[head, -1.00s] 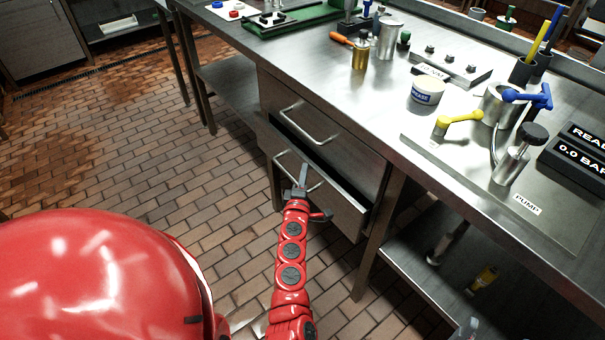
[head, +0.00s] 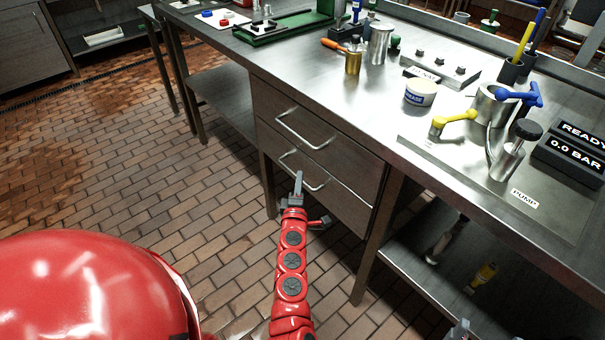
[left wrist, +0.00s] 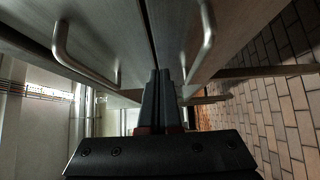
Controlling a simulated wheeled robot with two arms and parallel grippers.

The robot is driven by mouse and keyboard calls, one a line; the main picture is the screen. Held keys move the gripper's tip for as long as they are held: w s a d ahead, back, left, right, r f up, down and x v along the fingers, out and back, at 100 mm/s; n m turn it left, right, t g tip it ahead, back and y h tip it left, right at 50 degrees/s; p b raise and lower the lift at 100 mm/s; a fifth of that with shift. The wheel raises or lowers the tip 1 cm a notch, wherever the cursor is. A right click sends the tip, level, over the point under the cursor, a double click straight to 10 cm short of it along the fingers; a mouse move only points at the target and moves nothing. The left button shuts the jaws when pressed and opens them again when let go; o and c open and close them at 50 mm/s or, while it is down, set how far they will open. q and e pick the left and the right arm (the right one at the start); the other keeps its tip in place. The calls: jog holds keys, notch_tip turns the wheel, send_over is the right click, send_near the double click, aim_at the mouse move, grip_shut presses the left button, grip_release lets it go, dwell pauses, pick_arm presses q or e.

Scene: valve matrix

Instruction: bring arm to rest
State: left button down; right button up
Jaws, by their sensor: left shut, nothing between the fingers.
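My left gripper (head: 298,188) is at the end of my red arm in the middle of the head view. Its grey fingers are together and empty, in front of the lower drawer (head: 335,205) of the steel bench. The lower drawer handle (head: 303,170) is close by; whether the fingers touch it I cannot tell. The upper drawer (head: 330,150) has its own handle (head: 302,130). Both drawer fronts look flush. In the left wrist view the shut fingers (left wrist: 164,85) point between two bar handles, one on the left (left wrist: 85,65) and one on the right (left wrist: 206,45).
The bench top (head: 330,90) carries a pump plate with a yellow lever (head: 455,120), a blue valve handle (head: 525,95), a grease tub (head: 420,92) and metal cups. A lower shelf (head: 420,260) is at right. The tiled floor (head: 150,170) at left is clear.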

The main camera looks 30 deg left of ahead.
pick_arm(q)
jog(key=v, duration=0.8)
jog(key=shift+s+d, duration=0.2)
jog(key=shift+s, duration=0.05)
jog(key=shift+f, duration=0.1)
